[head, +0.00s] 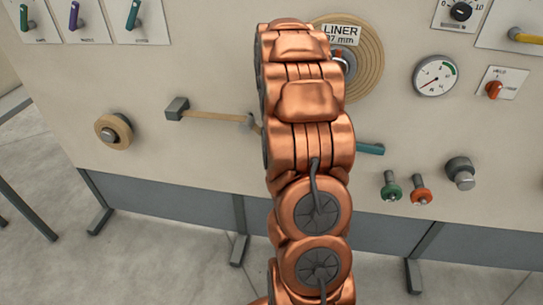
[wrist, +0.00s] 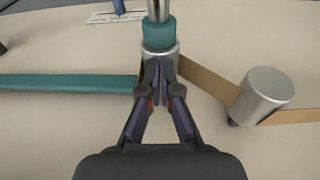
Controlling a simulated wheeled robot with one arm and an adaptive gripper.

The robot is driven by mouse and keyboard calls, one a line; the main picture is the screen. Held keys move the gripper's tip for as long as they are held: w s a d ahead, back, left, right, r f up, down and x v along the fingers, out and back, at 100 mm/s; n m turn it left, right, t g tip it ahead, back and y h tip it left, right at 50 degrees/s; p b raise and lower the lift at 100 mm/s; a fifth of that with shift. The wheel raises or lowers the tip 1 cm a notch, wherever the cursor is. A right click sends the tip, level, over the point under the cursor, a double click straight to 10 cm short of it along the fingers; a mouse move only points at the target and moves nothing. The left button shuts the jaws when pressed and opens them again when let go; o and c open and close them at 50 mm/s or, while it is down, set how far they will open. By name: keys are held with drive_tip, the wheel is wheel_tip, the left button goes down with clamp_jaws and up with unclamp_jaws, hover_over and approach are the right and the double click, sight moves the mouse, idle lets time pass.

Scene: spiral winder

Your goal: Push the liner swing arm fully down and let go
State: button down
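A teal bar (head: 370,149), which I take to be the liner swing arm, shows to the right of my arm in the head view; its other end is hidden behind my arm. In the wrist view a teal bar (wrist: 68,83) runs in from the left and ends close to the fingertips. My gripper (wrist: 158,68) has its fingertips together in front of a metal cylinder with a teal collar (wrist: 159,35). No held thing shows between them. Whether the tips touch the cylinder or bar cannot be told. My gripper is hidden in the head view.
The LINER label (head: 341,34) and spool (head: 366,60) are partly behind my arm. A tan strip (head: 212,116) with a grey block (head: 177,108) is left. A metal roller (wrist: 265,92) is close on the right. Green (head: 391,188) and orange (head: 421,190) knobs are lower right.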

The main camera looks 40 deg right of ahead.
drive_tip(key=s+a+b+x, duration=0.1)
drive_tip(key=b+x, duration=0.2)
drive_tip(key=x, duration=0.6)
drive_tip(key=shift+a+f+b, duration=0.35)
drive_tip(key=shift+f, duration=0.25)
idle(1.2)
drive_tip(key=shift+w+d+r+p+v, duration=0.1)
drive_tip(key=shift+w+d+p+v, duration=0.25)
drive_tip(key=shift+v, duration=2.1)
drive_tip(key=shift+w+d+r+p+v, duration=0.1)
drive_tip(key=shift+w+d+p+v, duration=0.3)
drive_tip(key=shift+v, duration=2.05)
drive_tip(key=shift+w+d+r+p+v, duration=0.2)
drive_tip(key=shift+d+v, duration=0.3)
drive_tip(key=shift+v, duration=1.95)
drive_tip(key=shift+s+d+f, duration=0.1)
